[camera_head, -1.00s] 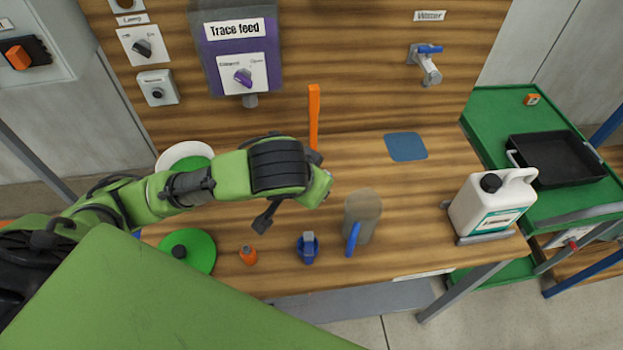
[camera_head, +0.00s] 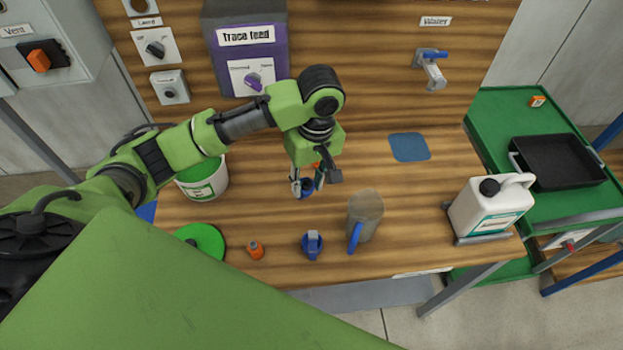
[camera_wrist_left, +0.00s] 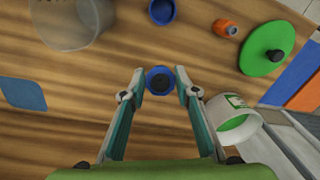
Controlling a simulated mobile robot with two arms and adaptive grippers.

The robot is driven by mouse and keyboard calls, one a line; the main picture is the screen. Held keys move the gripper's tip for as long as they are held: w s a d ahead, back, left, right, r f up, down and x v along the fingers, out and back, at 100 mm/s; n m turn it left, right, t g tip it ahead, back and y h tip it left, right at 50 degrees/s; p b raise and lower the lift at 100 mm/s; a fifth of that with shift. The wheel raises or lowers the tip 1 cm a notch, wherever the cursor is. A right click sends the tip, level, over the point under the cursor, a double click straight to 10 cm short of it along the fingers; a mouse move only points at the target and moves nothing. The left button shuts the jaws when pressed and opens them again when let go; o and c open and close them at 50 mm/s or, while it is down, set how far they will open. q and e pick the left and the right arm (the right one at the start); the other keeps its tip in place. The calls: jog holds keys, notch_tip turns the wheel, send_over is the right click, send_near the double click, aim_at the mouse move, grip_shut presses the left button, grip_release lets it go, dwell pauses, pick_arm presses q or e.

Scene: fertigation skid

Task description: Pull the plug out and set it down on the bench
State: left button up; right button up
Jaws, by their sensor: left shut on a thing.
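My left gripper (camera_head: 307,187) points down over the middle of the bench (camera_head: 450,158). It is shut on a small round blue piece with a dark face, which I take to be the plug (camera_wrist_left: 160,80). In the left wrist view the plug sits between the two fingertips (camera_wrist_left: 161,88); the head view shows only a little blue there. I cannot tell whether it touches the bench or is held above it. The wall board has a grey square fitting (camera_head: 170,88) with nothing plugged into it that I can make out. My right gripper is not in view.
A clear jug (camera_head: 366,212), a blue piece (camera_head: 312,246), an orange bottle (camera_head: 256,250) and a green lid (camera_head: 205,240) stand near the front. A white tub (camera_head: 207,185) is left of the gripper. A white canister (camera_head: 490,208) is right. Bench around the blue mat (camera_head: 409,147) is clear.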

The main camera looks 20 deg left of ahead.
pick_arm(q)
jog(key=a+f+n+t+h+p, duration=0.1)
jog(key=a+n+h+p, duration=0.35)
jog(key=a+n, duration=0.45)
jog(key=f+n+b, duration=0.1)
jog(key=f, duration=0.1)
jog(key=f+n+b, duration=0.1)
jog(key=f, duration=0.4)
jog(key=shift+w+d+n+t+h+b, duration=0.2)
jog(key=shift+d+n+t+h+b, duration=0.1)
jog(key=shift+n+t+b, duration=0.1)
jog(key=shift+f, duration=0.95)
jog(key=o, duration=1.3)
